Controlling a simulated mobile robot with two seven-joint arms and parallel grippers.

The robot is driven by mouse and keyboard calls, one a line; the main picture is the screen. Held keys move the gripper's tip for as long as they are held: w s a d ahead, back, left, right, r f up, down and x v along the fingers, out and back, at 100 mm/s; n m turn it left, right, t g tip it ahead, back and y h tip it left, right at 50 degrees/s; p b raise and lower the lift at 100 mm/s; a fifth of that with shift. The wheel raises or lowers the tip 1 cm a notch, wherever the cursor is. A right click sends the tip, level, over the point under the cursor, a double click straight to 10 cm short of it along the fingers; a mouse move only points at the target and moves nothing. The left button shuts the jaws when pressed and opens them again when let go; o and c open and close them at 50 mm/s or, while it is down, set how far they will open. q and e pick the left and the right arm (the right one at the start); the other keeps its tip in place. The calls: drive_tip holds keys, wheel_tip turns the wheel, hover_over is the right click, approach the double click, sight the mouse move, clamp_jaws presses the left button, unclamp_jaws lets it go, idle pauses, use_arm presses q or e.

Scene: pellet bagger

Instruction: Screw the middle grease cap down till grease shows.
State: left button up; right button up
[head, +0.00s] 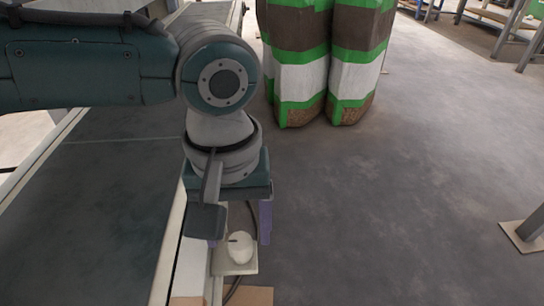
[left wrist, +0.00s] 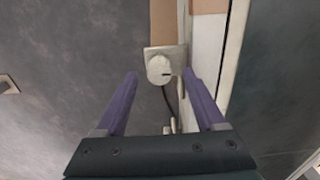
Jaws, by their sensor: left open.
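A pale round grease cap (head: 240,247) with a short dark mark on it sits on a light square plate (head: 246,268) beside the conveyor's edge. It also shows in the left wrist view (left wrist: 158,70). I cannot tell from these frames whether it is the middle one. My left gripper (head: 239,240) points down over the cap, with its purple fingers apart. In the left wrist view the fingertips (left wrist: 160,74) are on either side of the cap, with gaps between. Whether they are level with it is unclear. No grease shows. My right gripper is out of view.
The dark conveyor belt (head: 95,190) with its pale side rail runs along the left. Green, white and brown bags (head: 300,75) stand on the floor behind. A dark cable (left wrist: 169,103) passes near the plate. Open grey floor (head: 420,170) lies to the right.

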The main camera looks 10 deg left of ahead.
use_arm(q)
drive_tip(key=shift+f+b, duration=0.3)
drive_tip(key=shift+f, duration=0.65)
clamp_jaws()
